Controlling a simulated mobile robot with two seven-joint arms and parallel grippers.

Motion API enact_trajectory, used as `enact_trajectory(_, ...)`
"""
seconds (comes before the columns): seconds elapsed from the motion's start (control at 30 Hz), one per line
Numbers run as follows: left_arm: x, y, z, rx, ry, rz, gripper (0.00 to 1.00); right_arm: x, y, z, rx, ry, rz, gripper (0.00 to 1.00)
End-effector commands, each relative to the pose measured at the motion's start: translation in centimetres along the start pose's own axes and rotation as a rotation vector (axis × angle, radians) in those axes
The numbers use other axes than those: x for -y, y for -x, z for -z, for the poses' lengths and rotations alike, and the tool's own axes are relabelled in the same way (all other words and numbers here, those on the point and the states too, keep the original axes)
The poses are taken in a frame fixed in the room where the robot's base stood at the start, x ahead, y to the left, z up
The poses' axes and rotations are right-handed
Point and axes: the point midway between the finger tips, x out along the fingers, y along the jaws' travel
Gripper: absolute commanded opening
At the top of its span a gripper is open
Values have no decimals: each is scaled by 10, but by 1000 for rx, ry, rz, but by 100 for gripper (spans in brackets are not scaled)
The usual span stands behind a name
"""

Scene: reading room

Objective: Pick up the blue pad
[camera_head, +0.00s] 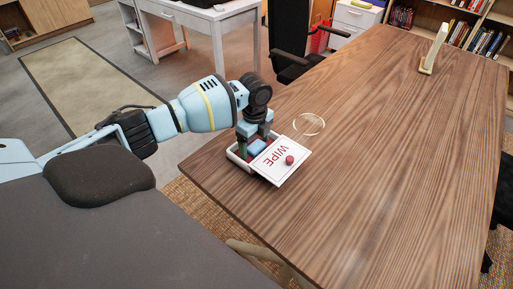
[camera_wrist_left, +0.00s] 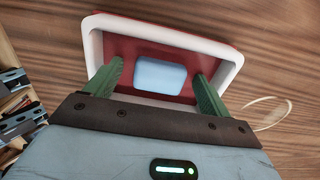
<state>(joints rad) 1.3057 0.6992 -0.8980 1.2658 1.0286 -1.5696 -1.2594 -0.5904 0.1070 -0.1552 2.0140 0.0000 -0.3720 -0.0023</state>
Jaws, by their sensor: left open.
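The blue pad (camera_head: 257,147) is a small light-blue block with rounded corners. It lies in a white-rimmed tray (camera_head: 235,157) with a red inside, near the table's left edge. In the left wrist view the pad (camera_wrist_left: 160,75) shows inside the tray (camera_wrist_left: 94,42). My left gripper (camera_head: 255,139) points down over the tray. Its green fingers (camera_wrist_left: 157,70) are open, one on each side of the pad, with gaps between them and it. I cannot tell exactly how far the fingertips reach down. My right gripper is not in view.
A clear round disc (camera_head: 308,124) lies just behind. The wooden table (camera_head: 390,150) is largely clear; a pale stand (camera_head: 433,50) is far off.

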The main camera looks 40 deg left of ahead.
Motion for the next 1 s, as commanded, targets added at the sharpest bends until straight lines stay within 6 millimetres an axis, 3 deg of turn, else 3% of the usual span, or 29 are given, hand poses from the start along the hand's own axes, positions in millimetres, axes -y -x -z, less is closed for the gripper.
enact_trajectory(0.27, 0, -2, 0, 0, 0, 2, 80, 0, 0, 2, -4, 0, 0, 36)
enact_trajectory(0.63, 0, -2, 0, 0, 0, 2, 34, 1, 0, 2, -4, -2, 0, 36)
enact_trajectory(0.87, 0, 0, 0, 0, 0, 2, 34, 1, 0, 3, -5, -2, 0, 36)
enact_trajectory(1.0, 1, 13, 0, -1, 0, 6, 34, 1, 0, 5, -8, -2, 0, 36)
